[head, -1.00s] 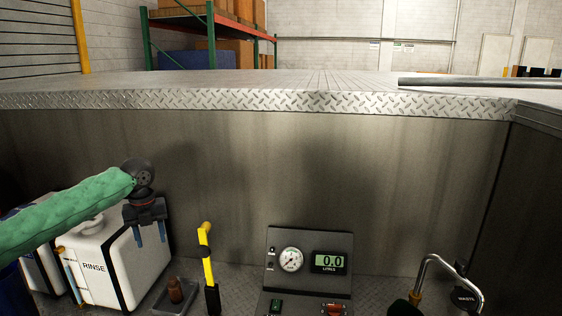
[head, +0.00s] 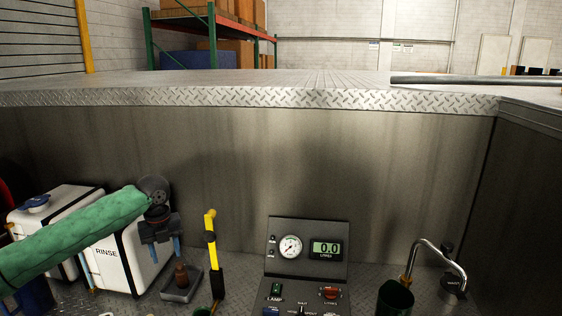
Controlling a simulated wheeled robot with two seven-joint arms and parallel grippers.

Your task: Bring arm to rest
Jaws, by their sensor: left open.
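My left arm, in a green sleeve, comes in from the left in the head view. My left gripper (head: 164,250) points down with its two blue-tipped fingers apart and nothing between them. It hangs in front of the right side of the white RINSE container (head: 118,262), above and left of a small tray (head: 182,289) that holds a brown bottle (head: 181,274). I cannot tell whether the gripper touches the container. My right gripper is not in view.
A yellow-handled lever (head: 210,235) stands right of the tray. A control panel (head: 305,258) with a gauge and a 0.0 display is in the middle. A curved spout (head: 436,252) and dark green cup (head: 395,298) are at right. A metal wall (head: 330,170) rises behind.

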